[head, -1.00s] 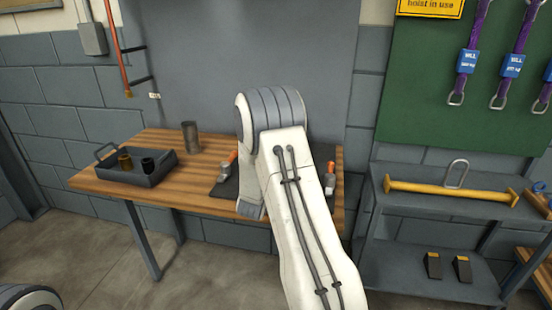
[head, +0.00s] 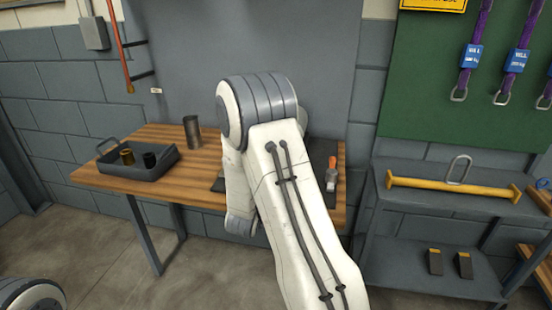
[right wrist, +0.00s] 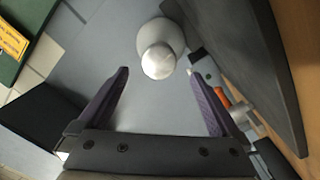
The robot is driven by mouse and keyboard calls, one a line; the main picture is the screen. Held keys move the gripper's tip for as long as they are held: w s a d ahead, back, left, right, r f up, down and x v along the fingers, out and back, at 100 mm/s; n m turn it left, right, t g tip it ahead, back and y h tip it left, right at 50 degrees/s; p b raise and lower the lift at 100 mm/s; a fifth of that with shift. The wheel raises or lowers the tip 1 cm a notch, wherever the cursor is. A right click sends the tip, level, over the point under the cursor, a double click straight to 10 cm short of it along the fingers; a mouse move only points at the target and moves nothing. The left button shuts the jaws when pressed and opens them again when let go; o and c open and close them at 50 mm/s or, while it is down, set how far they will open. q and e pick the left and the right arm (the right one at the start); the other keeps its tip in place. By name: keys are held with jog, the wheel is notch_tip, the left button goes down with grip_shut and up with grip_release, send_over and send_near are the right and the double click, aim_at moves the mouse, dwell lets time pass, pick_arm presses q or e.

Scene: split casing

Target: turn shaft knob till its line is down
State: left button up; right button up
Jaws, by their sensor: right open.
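My right gripper (right wrist: 156,92) is open in the right wrist view, its two purple-padded fingers apart with nothing between the tips. Beyond the tips is a pale rounded thing with a lighter round end (right wrist: 158,62); it may be the shaft knob, but I see no line on it and cannot be sure. In the head view my right arm covers this area and its gripper is hidden. An orange-handled clamp (head: 332,172) stands on the dark plate (head: 322,150) on the bench; an orange handle (right wrist: 222,96) also shows beside the right finger. My left gripper is out of view.
The wooden bench (head: 110,180) holds a grey tray (head: 165,164) with two small cylinders and a metal cup (head: 192,131). A shelf unit (head: 420,210) with a yellow bar (head: 450,190) stands at the right. Bare bench top lies between the tray and my arm.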

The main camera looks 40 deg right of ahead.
jog(key=shift+v, duration=1.7)
jog(key=w+a+y, duration=0.1)
jog(key=a, duration=0.1)
jog(key=w+a+y, duration=0.1)
jog(key=a+y, duration=0.1)
jog(key=w+a+f+t+y, duration=0.1)
jog(key=a, duration=0.2)
jog(key=shift+w+f+n+y, duration=0.1)
jog(key=shift+n+y, duration=0.2)
jog(key=shift+n, duration=0.1)
jog(key=a+f+n+y, duration=0.15)
jog(key=a+y, duration=0.45)
jog(key=a, duration=0.6)
jog(key=s+a+f+n+g+y, duration=0.1)
jog(key=s+a+g+y, duration=0.15)
jog(key=s+a, duration=0.35)
jog(key=s+a+n+g+y, duration=0.2)
jog(key=s+a+y, duration=0.15)
jog(key=a, duration=0.45)
jog(key=s+a+n+g+h, duration=0.1)
jog(key=s+n+g, duration=0.4)
jog(key=s, duration=1.7)
notch_tip(320, 180, up, 14)
jog(key=m+g+p, duration=0.1)
jog(key=g+p, duration=0.1)
jog(key=p, duration=1.1)
jog(key=shift+s+d+r+m, duration=0.15)
jog(key=shift+d+r+m, duration=0.1)
jog(key=shift+m, duration=0.1)
